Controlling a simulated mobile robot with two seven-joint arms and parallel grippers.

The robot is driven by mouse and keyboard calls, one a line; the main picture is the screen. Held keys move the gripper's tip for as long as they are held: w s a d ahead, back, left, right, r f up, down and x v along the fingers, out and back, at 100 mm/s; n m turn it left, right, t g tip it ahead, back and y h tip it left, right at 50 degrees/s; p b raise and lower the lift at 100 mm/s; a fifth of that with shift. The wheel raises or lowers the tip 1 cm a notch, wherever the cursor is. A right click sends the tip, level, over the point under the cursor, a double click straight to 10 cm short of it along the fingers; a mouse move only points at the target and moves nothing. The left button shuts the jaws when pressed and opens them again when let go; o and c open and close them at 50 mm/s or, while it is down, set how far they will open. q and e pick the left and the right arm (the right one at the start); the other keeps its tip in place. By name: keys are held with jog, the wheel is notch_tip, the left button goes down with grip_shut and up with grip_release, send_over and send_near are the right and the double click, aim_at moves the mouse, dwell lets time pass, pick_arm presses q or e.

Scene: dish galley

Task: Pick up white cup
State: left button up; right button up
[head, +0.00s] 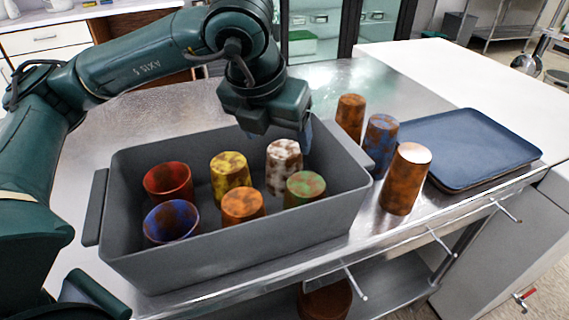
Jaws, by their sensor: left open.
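The white cup (284,165), mottled with brown stains, stands upside down in the grey bin (225,253), toward its back right. My left gripper (303,139) points down at the bin's back right, just above and right of the white cup. It is open and holds nothing; its fingers are partly hidden by its own body. I cannot tell whether a finger touches the cup. A green cup (304,187) stands in front of the white cup and hides part of its lower side.
In the bin are a yellow cup (230,175), an orange cup (242,205), a red cup (168,182) and a blue cup (171,221). Right of the bin stand several stained cups (405,180) beside a dark blue tray (465,145). The metal counter behind the bin (345,78) is clear.

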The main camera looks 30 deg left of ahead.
aim_at(284, 163)
pick_arm(q)
jog(key=x, duration=1)
jog(key=shift+a+f, duration=0.15)
jog(key=shift+c, duration=0.4)
jog(key=c, duration=0.7)
jog(key=shift+o, duration=0.2)
